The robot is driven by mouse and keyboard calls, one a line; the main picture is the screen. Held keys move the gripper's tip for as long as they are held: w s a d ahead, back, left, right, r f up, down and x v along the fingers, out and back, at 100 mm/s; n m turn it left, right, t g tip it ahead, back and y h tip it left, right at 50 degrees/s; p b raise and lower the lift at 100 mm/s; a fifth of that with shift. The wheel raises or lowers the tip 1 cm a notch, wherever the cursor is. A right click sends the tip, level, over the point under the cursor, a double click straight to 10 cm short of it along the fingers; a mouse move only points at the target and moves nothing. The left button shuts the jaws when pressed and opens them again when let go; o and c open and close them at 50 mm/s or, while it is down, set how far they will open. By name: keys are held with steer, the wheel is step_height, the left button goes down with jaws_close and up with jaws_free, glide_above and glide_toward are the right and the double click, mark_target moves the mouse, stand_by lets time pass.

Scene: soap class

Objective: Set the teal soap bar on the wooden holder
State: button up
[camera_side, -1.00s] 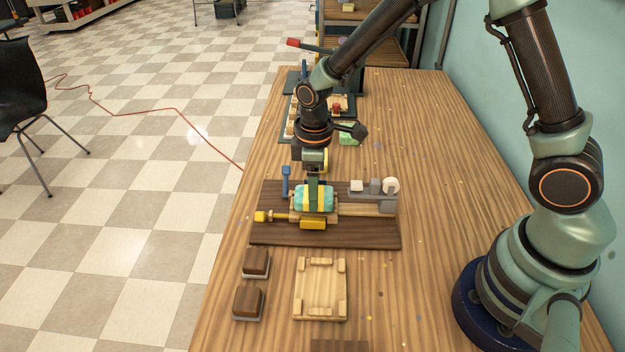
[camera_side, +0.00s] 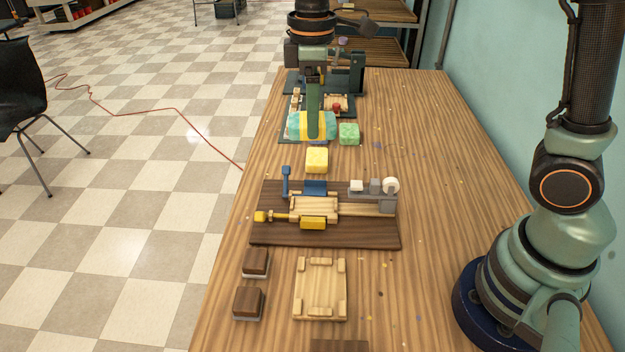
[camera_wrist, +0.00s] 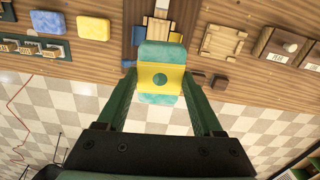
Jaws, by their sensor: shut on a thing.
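The teal soap bar (camera_side: 298,126), with a yellow band around its middle, is held in the air by my gripper (camera_side: 313,130) in the side view. In the wrist view the soap bar (camera_wrist: 158,52) sits between the two green fingers of my gripper (camera_wrist: 160,88), its teal ends showing beyond the band. A light wooden holder (camera_side: 320,288) with raised corner blocks lies empty on the front of the table; it also shows in the wrist view (camera_wrist: 222,41). The soap is well away from it, towards the back.
A dark board (camera_side: 275,235) carries an empty wooden cradle (camera_side: 314,207) with blue and yellow clamps, and grey parts. Yellow (camera_side: 317,160) and green (camera_side: 349,133) blocks stand behind it. Two dark-topped blocks (camera_side: 256,262) lie left of the holder.

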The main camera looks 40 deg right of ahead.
steer(key=shift+s+a+f+n, duration=1.8)
steer(key=shift+s+f+n, duration=0.55)
steer(key=shift+f+n, duration=0.65)
steer(key=shift+s+a+f+n, duration=1.8)
steer(key=shift+s+f+n, duration=0.7)
steer(key=shift+f, duration=0.85)
steer(key=shift+s+a+f+n, duration=1.8)
steer(key=shift+s+f+n, duration=0.4)
steer(key=shift+f+n, duration=0.9)
steer(key=shift+f, duration=0.6)
steer(key=o, duration=1.5)
steer(key=shift+r, duration=0.1)
steer(key=shift+r, duration=2.9)
